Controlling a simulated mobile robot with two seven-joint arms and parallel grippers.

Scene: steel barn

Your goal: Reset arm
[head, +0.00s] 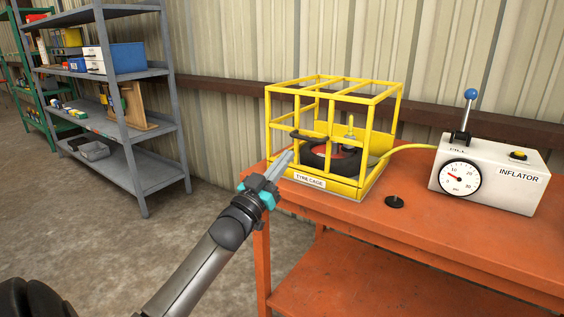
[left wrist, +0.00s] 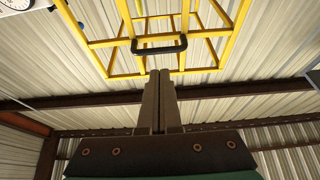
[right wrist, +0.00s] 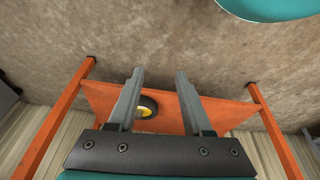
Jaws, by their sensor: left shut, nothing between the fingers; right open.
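My left gripper (head: 284,162) is shut and empty, in front of the left side of the yellow tyre cage (head: 385,113) in the head view. In the left wrist view its closed fingers (left wrist: 160,75) point toward the cage's black handle (left wrist: 159,46); I cannot tell whether they touch it. A black tyre (head: 318,158) with a red centre sits inside the cage. My right gripper (right wrist: 160,85) shows only in the right wrist view. It is open, with nothing visibly held between its fingers.
The orange workbench (head: 440,235) carries the cage, a white inflator (head: 500,172) with gauge and blue-knobbed lever, a yellow hose (head: 408,148) and a small black disc (head: 394,202). A grey shelf (head: 150,175) stands left. In the right wrist view a yellow-centred wheel (right wrist: 147,107) shows.

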